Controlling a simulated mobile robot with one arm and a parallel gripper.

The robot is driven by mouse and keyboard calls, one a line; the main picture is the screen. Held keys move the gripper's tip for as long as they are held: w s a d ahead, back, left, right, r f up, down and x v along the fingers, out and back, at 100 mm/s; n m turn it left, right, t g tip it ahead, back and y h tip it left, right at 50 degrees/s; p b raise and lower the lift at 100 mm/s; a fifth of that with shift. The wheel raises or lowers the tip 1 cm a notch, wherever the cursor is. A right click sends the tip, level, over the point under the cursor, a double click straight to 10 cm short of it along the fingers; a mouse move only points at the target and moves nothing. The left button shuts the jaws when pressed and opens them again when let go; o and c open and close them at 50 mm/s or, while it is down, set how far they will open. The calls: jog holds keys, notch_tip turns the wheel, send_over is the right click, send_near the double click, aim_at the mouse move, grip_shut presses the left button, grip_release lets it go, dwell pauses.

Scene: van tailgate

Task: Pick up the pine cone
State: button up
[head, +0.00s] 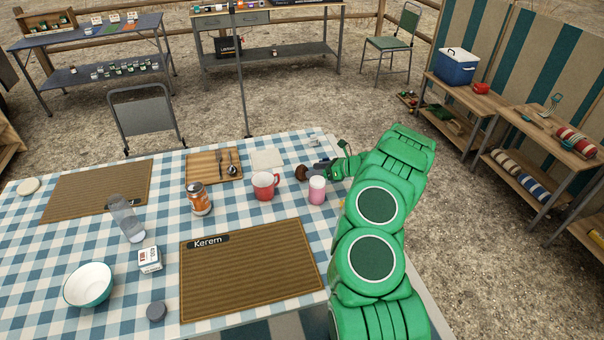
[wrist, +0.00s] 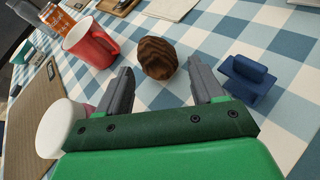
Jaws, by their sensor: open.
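The brown pine cone (wrist: 157,57) lies on the blue and white checked tablecloth in the wrist view, just beyond and between my open fingertips. It also shows in the head view as a small brown shape (head: 301,173) near the far right part of the table, at the tip of my gripper (head: 318,170). In the wrist view my gripper (wrist: 162,85) has its two grey fingers spread apart, with nothing between them. Whether the fingertips are at the cone's height cannot be told.
A red mug (wrist: 92,43) stands left of the cone. A pink jar with a white lid (head: 317,190) stands close by my gripper. A blue object (wrist: 248,77) lies right of my right finger. The wooden board (head: 202,168) holds cutlery. Clear cloth lies beyond the cone.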

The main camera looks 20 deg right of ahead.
aim_at(302, 172)
jog(key=shift+x, duration=2.4)
jog(key=shift+s, duration=0.15)
jog(key=shift+c, duration=0.3)
jog(key=c, duration=0.7)
